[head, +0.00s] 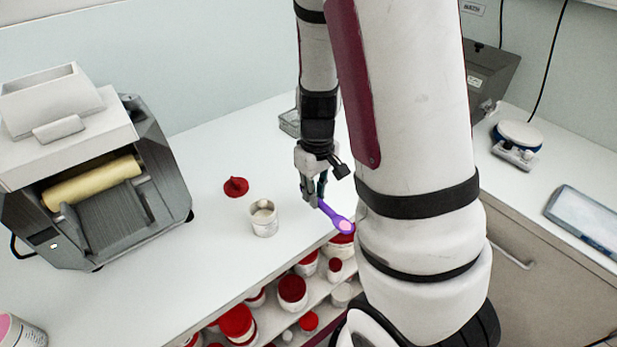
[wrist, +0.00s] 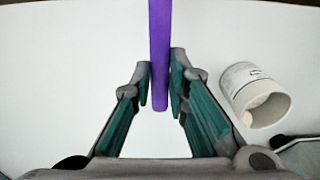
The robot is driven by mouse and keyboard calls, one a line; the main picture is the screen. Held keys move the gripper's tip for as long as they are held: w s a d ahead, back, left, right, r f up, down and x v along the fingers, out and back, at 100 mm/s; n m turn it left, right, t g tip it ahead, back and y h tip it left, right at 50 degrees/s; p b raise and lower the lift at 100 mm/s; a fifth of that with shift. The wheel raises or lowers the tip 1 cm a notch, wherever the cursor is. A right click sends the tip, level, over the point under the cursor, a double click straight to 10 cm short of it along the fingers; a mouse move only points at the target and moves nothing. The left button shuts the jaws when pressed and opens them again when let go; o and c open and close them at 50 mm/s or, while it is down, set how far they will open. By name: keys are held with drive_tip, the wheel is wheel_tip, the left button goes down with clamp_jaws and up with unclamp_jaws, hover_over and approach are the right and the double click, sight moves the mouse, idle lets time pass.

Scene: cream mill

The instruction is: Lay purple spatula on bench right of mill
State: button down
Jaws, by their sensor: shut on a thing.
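The purple spatula (head: 337,217) is in my gripper (head: 314,196), its paler rounded end pointing down and to the right in the head view. In the wrist view the purple handle (wrist: 160,50) runs between the fingers of my gripper (wrist: 160,88), and the bench top shows below. The mill (head: 110,190) stands on the bench (head: 215,270) at the left, a grey and white machine with a cream roller. The spatula is to the right of the mill, near the bench's front edge. Whether it touches the bench is hard to tell.
An open white jar (head: 264,218) stands between mill and gripper; it also shows in the wrist view (wrist: 255,95). A red lid (head: 236,187) lies behind it. Shelves below the bench edge hold several red-lidded jars (head: 292,290).

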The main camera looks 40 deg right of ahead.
drive_tip(key=w+d, duration=0.1)
drive_tip(key=w, duration=0.2)
drive_tip(key=w+d, duration=0.2)
drive_tip(key=w, duration=0.1)
drive_tip(key=w+d+f, duration=0.1)
drive_tip(key=w, duration=0.2)
drive_tip(key=shift+d, duration=0.35)
drive_tip(key=shift+w, duration=0.1)
drive_tip(key=shift+f+p, duration=0.4)
drive_tip(key=shift+f, duration=1.35)
drive_tip(key=shift+f, duration=0.1)
drive_tip(key=c, duration=1.6)
unclamp_jaws()
drive_tip(key=shift+o, duration=0.2)
